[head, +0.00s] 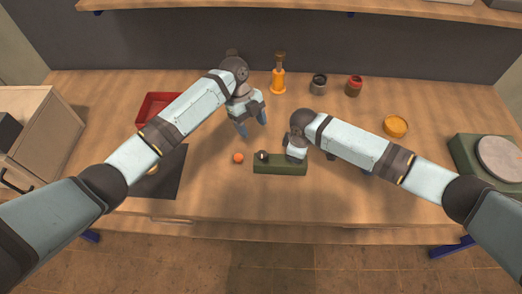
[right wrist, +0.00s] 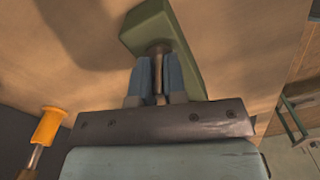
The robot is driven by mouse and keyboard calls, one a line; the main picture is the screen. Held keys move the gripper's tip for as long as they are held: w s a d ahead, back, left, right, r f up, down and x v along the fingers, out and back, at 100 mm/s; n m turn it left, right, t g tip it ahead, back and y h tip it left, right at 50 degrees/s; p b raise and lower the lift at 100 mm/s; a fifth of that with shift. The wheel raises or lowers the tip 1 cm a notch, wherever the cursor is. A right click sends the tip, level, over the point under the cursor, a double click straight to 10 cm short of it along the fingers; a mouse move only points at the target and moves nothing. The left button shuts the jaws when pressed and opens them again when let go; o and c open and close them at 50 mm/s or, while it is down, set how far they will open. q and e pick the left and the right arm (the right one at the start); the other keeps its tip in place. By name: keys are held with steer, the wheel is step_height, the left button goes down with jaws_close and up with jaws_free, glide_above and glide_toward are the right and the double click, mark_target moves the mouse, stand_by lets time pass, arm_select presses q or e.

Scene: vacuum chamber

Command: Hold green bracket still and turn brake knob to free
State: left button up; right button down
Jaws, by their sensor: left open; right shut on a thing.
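The green bracket (head: 280,170) lies lengthwise near the front of the wooden table, at the middle of the head view. A small dark round knob (head: 262,156) stands on its left part. My right gripper (head: 296,159) is at the bracket's right part. In the right wrist view its fingers (right wrist: 158,85) are shut on a brownish metal post that rises from the green bracket (right wrist: 170,35). My left gripper (head: 254,125) is open and empty, above the table behind the bracket, apart from the knob. The right fingertips are hidden in the head view.
A small orange-red ball (head: 238,158) lies just left of the bracket. An orange-handled tool (head: 279,80) and two small jars stand behind. A red tray (head: 155,107) and black mat (head: 171,183) are at left, a yellow dish (head: 396,126) at right.

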mark_target(262, 154)
arm_select(q)
steer(key=x, duration=1)
steer(key=shift+f, duration=0.3)
steer(key=c, duration=0.9)
